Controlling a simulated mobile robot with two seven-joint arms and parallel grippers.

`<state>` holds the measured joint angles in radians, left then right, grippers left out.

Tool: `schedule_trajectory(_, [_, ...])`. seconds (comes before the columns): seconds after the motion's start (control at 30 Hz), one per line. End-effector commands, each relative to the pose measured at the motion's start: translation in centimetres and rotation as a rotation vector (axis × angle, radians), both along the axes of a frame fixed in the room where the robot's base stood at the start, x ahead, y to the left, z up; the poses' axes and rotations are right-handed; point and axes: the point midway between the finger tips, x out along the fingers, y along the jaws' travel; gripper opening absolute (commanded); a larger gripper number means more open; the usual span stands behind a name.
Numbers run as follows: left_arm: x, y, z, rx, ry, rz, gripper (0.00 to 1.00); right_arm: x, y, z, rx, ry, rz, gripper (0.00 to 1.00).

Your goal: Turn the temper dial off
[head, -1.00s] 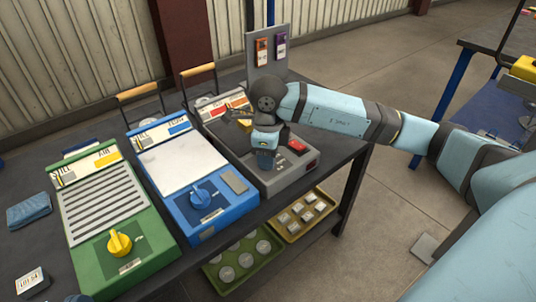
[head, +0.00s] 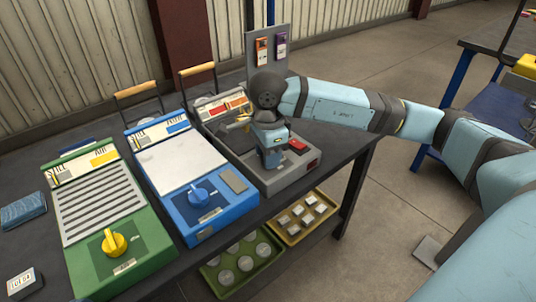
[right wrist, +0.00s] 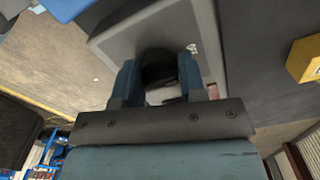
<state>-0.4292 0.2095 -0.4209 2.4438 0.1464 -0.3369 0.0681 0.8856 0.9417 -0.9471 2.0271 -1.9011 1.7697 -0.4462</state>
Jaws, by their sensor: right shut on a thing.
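The grey unit (head: 292,180) with a red-labelled panel stands at the right end of the dark table. My right gripper (head: 272,166) points down over its front part. In the right wrist view, a round black dial (right wrist: 158,68) on the grey unit sits between the two blue fingers (right wrist: 158,80), which are shut on it. In the head view the gripper hides this dial, and its pointer setting cannot be read. My left gripper is out of view.
The blue unit (head: 228,213) with a blue knob (head: 199,196) and the green unit (head: 150,250) with a yellow knob (head: 114,242) stand to the left. A red switch (head: 298,145) is close beside my right gripper. An upright grey panel (head: 251,45) stands behind.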

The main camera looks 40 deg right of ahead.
Motion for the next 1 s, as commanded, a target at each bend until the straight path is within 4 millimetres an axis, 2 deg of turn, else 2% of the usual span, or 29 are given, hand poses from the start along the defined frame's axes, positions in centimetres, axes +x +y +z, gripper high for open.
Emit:
schedule_trajectory(0.53, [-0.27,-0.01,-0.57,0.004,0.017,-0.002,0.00,0.03,0.00,0.08,0.001,-0.001,0.029,0.14])
schedule_trajectory(0.57, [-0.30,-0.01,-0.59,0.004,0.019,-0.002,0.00,0.03,0.00,0.08,0.001,-0.001,0.029,0.42])
schedule_trajectory(0.63, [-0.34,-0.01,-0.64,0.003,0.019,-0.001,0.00,0.03,0.00,0.07,0.001,-0.001,0.029,0.58])
schedule_trajectory(0.67, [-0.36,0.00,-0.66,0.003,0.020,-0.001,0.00,0.03,0.00,0.06,0.001,-0.001,0.028,0.63])
schedule_trajectory(1.0, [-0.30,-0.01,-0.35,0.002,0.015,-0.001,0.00,0.03,0.00,0.53,0.001,-0.001,0.028,0.63])
